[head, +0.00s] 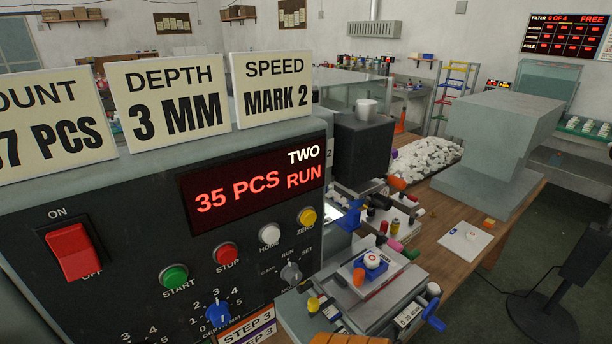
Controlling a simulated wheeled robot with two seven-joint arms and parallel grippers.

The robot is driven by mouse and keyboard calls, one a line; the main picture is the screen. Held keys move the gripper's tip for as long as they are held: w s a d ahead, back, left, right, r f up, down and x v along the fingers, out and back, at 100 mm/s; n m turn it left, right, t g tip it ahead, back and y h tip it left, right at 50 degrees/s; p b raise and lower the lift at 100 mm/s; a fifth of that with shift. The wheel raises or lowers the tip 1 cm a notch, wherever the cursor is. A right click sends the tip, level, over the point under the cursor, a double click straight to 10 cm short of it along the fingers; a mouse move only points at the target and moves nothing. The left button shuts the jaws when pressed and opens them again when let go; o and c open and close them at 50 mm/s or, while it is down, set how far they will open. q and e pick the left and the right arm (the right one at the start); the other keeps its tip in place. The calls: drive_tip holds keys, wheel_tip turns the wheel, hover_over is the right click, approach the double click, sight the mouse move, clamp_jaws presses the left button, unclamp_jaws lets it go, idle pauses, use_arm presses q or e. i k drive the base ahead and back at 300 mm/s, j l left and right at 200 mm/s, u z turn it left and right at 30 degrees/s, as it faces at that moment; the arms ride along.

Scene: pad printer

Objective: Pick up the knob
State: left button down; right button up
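A small white round piece with a red mark (372,260) sits on a blue holder (371,271) on the printer's slide table. It looks like a knob, but I cannot tell for sure that it is the one named. A similar small white piece (472,236) lies on a white sheet on the wooden bench. The control panel has a blue pointer knob (218,313) at its bottom and a grey selector knob (291,273) at its right. Neither of my grippers can be made out in the head view.
The large control box (150,240) fills the left, with a red switch (73,251) and buttons. A grey block-shaped machine (500,135) and a heap of white pieces (425,158) stand behind the slide table. A black stand (541,318) is at right. The bench near the sheet is fairly clear.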

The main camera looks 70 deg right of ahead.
sight(371, 260)
drive_tip(key=z, duration=2.8)
drive_tip(key=i+l+u, duration=0.25)
drive_tip(key=l+u, duration=0.25)
drive_tip(key=l, duration=0.25)
